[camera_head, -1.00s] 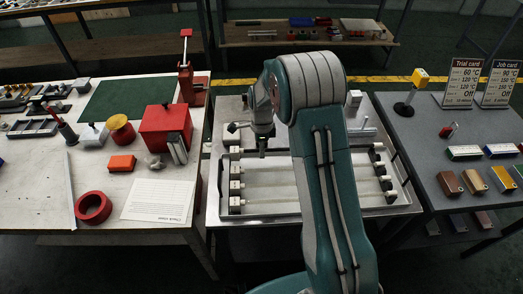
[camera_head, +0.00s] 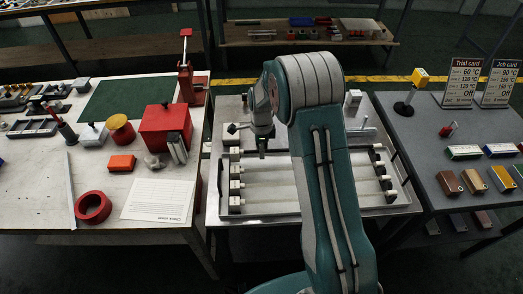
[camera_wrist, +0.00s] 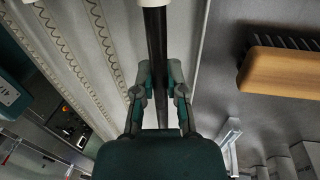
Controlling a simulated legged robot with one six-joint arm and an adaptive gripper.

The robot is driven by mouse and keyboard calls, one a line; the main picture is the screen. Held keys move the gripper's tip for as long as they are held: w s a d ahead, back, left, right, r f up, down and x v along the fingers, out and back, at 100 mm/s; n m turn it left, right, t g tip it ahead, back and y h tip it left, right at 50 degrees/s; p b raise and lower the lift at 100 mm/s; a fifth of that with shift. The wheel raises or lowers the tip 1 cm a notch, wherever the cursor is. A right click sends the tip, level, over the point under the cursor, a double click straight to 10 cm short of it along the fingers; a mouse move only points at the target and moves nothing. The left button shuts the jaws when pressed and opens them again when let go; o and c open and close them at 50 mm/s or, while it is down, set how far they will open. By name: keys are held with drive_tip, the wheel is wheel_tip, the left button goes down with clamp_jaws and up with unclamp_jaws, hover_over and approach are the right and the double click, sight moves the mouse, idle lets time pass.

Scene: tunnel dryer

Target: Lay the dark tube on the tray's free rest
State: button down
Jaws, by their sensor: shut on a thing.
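The dark tube (camera_wrist: 157,45) is a slim black rod with a white end cap, running up the wrist view. My gripper (camera_wrist: 161,88) is shut on it, with one finger on each side. In the head view my gripper (camera_head: 262,150) hangs over the far left part of the metal tray (camera_head: 267,215). The dark tube cannot be made out there; my arm covers much of this area. Several pale tubes (camera_head: 268,191) lie across the tray between end rests. The far left rest (camera_head: 235,154) shows no pale tube. In the wrist view, pale tubes with coiled filaments (camera_wrist: 98,45) lie left of the dark tube, apart from it.
A wooden-backed brush (camera_wrist: 283,72) lies right of the dark tube in the wrist view. The left table holds a red box (camera_head: 164,130) and a red tape ring (camera_head: 93,207). The right table holds cards (camera_head: 461,83) and small coloured blocks (camera_head: 475,181).

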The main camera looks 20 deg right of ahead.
drive_tip(key=shift+f, duration=1.2)
drive_tip(key=c, duration=0.6)
unclamp_jaws()
drive_tip(key=shift+r, duration=0.1)
drive_tip(key=r, duration=0.3)
drive_tip(key=w+r, duration=0.1)
drive_tip(key=r, duration=0.3)
drive_tip(key=w+r, duration=0.1)
drive_tip(key=r, duration=0.3)
drive_tip(key=shift+w+d+r, duration=0.25)
